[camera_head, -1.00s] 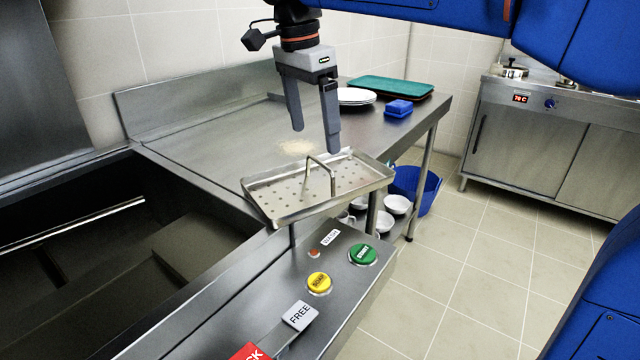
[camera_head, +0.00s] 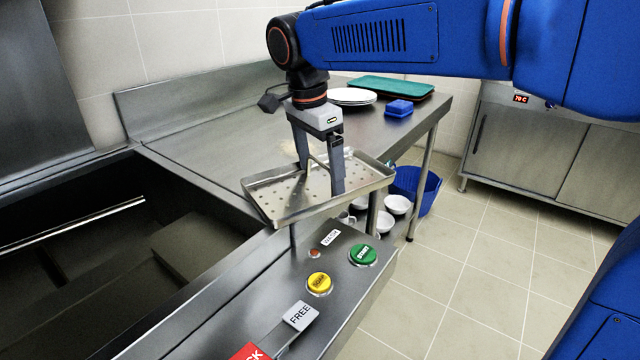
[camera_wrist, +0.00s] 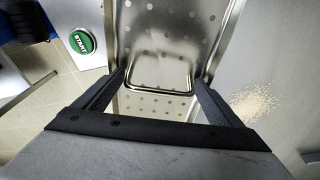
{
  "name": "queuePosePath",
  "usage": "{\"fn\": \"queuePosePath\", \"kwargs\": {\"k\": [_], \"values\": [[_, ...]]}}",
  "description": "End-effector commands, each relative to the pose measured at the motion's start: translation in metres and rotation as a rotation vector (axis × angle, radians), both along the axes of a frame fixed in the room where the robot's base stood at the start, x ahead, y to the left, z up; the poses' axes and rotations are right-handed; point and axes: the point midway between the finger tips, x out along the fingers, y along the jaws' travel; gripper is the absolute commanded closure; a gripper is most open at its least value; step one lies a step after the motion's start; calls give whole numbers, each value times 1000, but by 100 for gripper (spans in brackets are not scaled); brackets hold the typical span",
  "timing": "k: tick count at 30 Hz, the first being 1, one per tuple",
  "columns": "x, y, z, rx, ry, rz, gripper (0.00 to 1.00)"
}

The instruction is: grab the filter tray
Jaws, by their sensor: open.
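The filter tray (camera_head: 290,198) is a shallow metal tray with a perforated floor and a raised wire handle. It sits above the front panel at the edge of the steel counter. My gripper (camera_head: 322,182) is open and points down over the tray, its two fingers on either side of the handle (camera_head: 318,168). In the wrist view the handle (camera_wrist: 160,56) shows as a rounded loop between the open fingers (camera_wrist: 160,82), and the perforated tray floor (camera_wrist: 160,104) lies beyond it. I cannot tell whether the fingers touch the handle.
A panel holds a green START button (camera_head: 363,255), a yellow button (camera_head: 319,283) and a FREE lever (camera_head: 299,316). Crumbs (camera_wrist: 256,103) lie on the counter beside the tray. Plates (camera_head: 352,97), a blue box (camera_head: 398,108) and a green tray (camera_head: 388,87) stand farther back. An open basin is at left.

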Motion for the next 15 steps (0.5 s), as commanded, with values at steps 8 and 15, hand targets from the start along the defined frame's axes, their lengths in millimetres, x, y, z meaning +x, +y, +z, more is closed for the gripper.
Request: {"fn": "queuePosePath", "kwargs": {"k": [8,15], "values": [[0,0,0,0,0,0,37],[0,0,1,1,-1,0,54]]}}
